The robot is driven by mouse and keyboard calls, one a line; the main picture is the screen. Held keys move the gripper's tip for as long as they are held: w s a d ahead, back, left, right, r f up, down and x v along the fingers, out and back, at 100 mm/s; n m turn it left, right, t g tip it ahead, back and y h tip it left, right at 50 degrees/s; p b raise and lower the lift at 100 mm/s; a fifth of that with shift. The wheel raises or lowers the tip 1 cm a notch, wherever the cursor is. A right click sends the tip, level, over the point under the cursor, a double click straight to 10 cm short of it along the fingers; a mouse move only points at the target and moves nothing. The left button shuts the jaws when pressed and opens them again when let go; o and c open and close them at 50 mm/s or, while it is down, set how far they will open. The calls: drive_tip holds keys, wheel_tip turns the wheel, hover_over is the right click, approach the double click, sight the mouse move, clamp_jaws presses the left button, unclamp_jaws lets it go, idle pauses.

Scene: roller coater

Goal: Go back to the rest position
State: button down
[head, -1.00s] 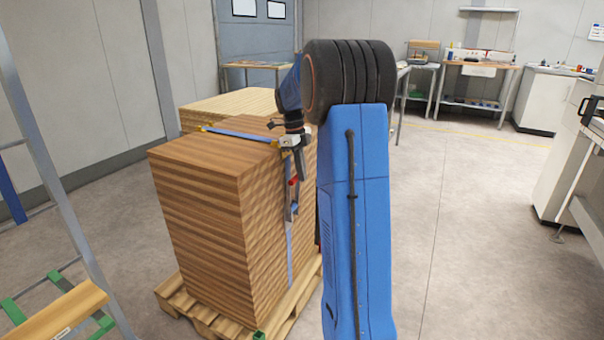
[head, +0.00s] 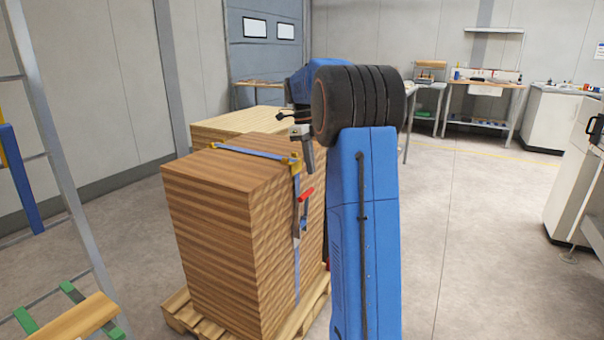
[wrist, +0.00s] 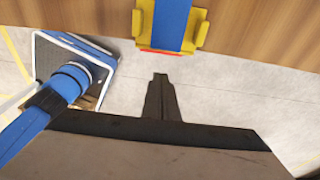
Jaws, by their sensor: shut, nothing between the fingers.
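My gripper (head: 309,170) points down beside the near right upper edge of a strapped stack of wooden boards (head: 215,220). In the wrist view its dark fingers (wrist: 160,80) are together with nothing between them, below the strap's yellow corner protector (wrist: 170,38) and apart from it. A blue strap (head: 250,152) runs over the stack's top and down its right side. A ratchet with a red handle (head: 306,194) hangs on that side, below my gripper. My blue arm hides part of the stack's right side.
The stack stands on a wooden pallet (head: 292,318), with another board stack (head: 225,128) behind. A ladder-like metal frame (head: 62,170) stands at left. Workbenches (head: 490,84) and a white cabinet (head: 562,118) are at the back right. The floor right of my arm is clear.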

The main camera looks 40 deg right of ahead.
drive_tip(key=shift+r, duration=0.15)
drive_tip(key=s+a+r+n+t, duration=0.1)
drive_tip(key=s+a+n+t, duration=0.1)
drive_tip(key=s+a+n, duration=0.75)
drive_tip(key=s+a+n+t, duration=0.1)
drive_tip(key=s+a+n, duration=0.45)
drive_tip(key=a, duration=0.65)
drive_tip(key=s+a+f+n+t, duration=0.1)
drive_tip(key=s+a+f+n, duration=0.4)
drive_tip(key=s+n, duration=0.3)
drive_tip(key=s+a+f+n+t, duration=0.2)
drive_tip(key=s+a+f+n, duration=0.4)
drive_tip(key=s+n, duration=0.2)
drive_tip(key=s, duration=0.2)
drive_tip(key=shift+s+a+f+t+y, duration=0.2)
drive_tip(key=shift+s+t+y, duration=0.1)
drive_tip(key=shift+s+y, duration=0.1)
